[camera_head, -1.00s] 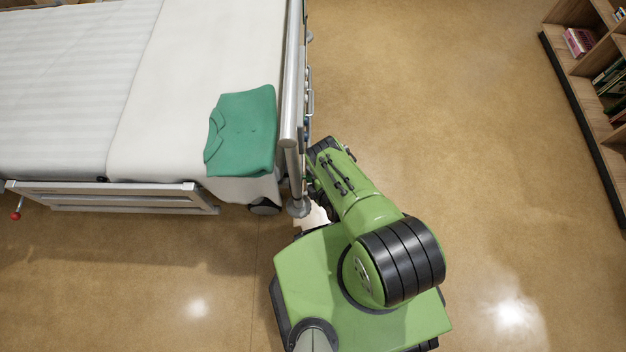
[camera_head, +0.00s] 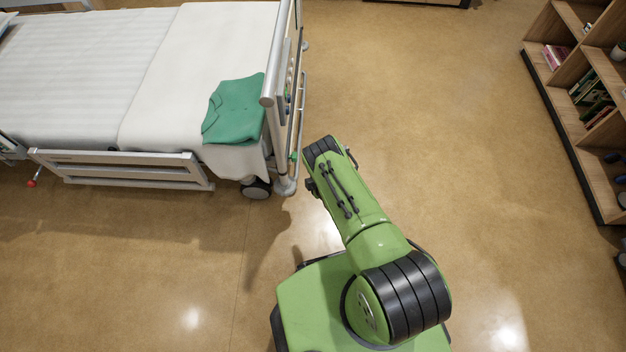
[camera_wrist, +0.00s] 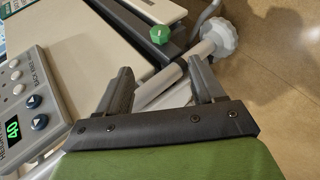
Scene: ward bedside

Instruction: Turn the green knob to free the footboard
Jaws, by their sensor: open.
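The green knob (camera_wrist: 160,34) shows in the wrist view, on the dark edge of the footboard (camera_wrist: 145,12), beyond my fingertips. My gripper (camera_wrist: 165,78) is open, with its two dark fingers apart and nothing held. The knob lies ahead of the gap between the fingers, and they do not touch it. A grey rail (camera_wrist: 160,82) passes behind the gap. In the head view the footboard (camera_head: 284,50) stands upright at the bed's right end, and my arm is to the right of its near corner. My fingers are mostly hidden there by my arm.
A control panel (camera_wrist: 30,95) with buttons and a lit display is at the left of the wrist view. A white round bumper (camera_wrist: 218,37) is right of the knob. A green folded garment (camera_head: 235,110) lies on the bed. Open floor lies between bed and bookshelf (camera_head: 570,90).

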